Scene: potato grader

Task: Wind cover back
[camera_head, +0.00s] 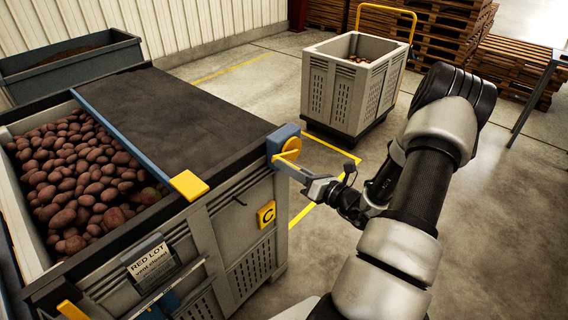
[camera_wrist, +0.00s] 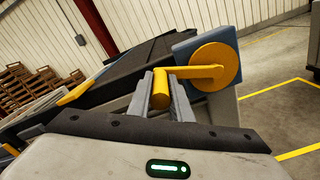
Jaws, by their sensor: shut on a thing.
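A dark cover (camera_head: 180,115) lies over the back and right part of a large grey crate (camera_head: 240,215) of red potatoes. The cover's blue front bar (camera_head: 135,140) ends in a yellow tab (camera_head: 189,185). A yellow crank with a round hub (camera_head: 290,146) sits on a blue housing at the crate's right corner. In the wrist view the crank disc (camera_wrist: 214,66) is at the right and its arm runs left to a yellow handle (camera_wrist: 160,92). My gripper (camera_head: 292,168) is shut on this handle; its fingers (camera_wrist: 163,98) stand on both sides of it.
The potatoes (camera_head: 80,180) are uncovered at the left of the crate. A tag reading RED LOT (camera_head: 151,262) hangs on the front. A grey trolley bin (camera_head: 352,85) with a yellow handle stands behind, on open concrete floor. Pallets (camera_head: 515,65) are stacked at the back right.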

